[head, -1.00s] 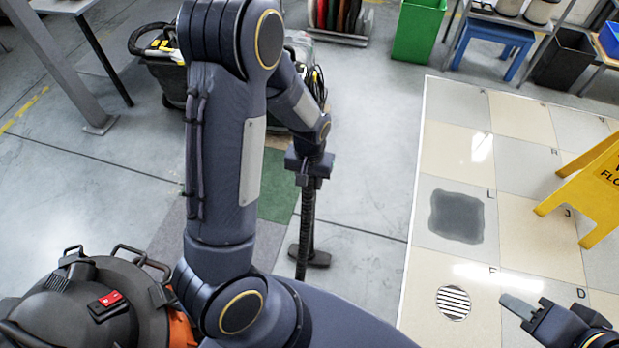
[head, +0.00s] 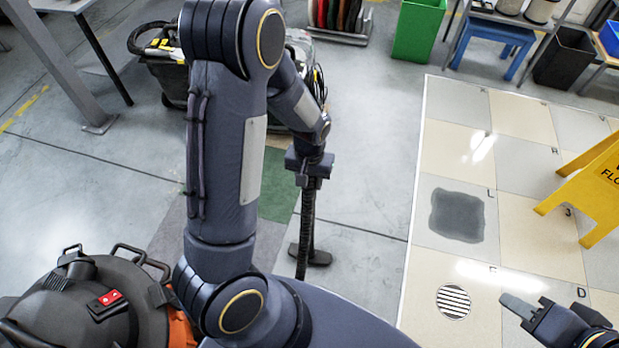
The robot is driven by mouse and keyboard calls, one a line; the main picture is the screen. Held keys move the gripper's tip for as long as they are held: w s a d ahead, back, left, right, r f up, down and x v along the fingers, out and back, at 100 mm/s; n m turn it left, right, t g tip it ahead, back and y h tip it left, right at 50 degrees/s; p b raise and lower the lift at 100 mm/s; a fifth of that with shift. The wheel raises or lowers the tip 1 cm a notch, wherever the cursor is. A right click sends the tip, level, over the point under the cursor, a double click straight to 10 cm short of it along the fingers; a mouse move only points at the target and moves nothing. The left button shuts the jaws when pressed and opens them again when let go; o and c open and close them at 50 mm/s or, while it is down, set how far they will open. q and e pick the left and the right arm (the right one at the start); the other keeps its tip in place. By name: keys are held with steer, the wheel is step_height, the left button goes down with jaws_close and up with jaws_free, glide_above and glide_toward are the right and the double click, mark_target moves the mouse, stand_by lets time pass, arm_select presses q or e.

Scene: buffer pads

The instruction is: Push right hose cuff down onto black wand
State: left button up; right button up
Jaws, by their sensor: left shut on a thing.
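My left gripper (head: 308,166) is in the middle of the head view, shut on the dark hose cuff (head: 309,186), most of which the gripper hides. Below it a ribbed dark hose (head: 304,235) hangs down in front of the black wand (head: 312,242). The wand stands close to upright, its flat foot (head: 318,258) on the grey floor. I cannot tell whether the cuff sits on the wand's top. My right gripper (head: 512,308) is at the lower right over the tiles, with one finger showing; its opening cannot be made out.
A black vacuum with a red switch (head: 110,298) is at the lower left. A yellow floor sign (head: 590,185) stands on the tiled area at right, near a dark wet patch (head: 457,215) and a round drain (head: 453,302). A dark machine (head: 165,75) stands behind my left arm.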

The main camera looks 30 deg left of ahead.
arm_select(q)
steer(key=shift+f, duration=0.25)
stand_by(0.4)
steer(key=o, duration=1.3)
steer(key=shift+c, duration=0.2)
steer(key=shift+r, duration=0.15)
step_height(320, 180, up, 6)
steer(key=shift+r+p, duration=0.15)
steer(key=shift+p, duration=0.75)
steer(key=shift+r, duration=0.6)
steer(key=shift+r, duration=0.1)
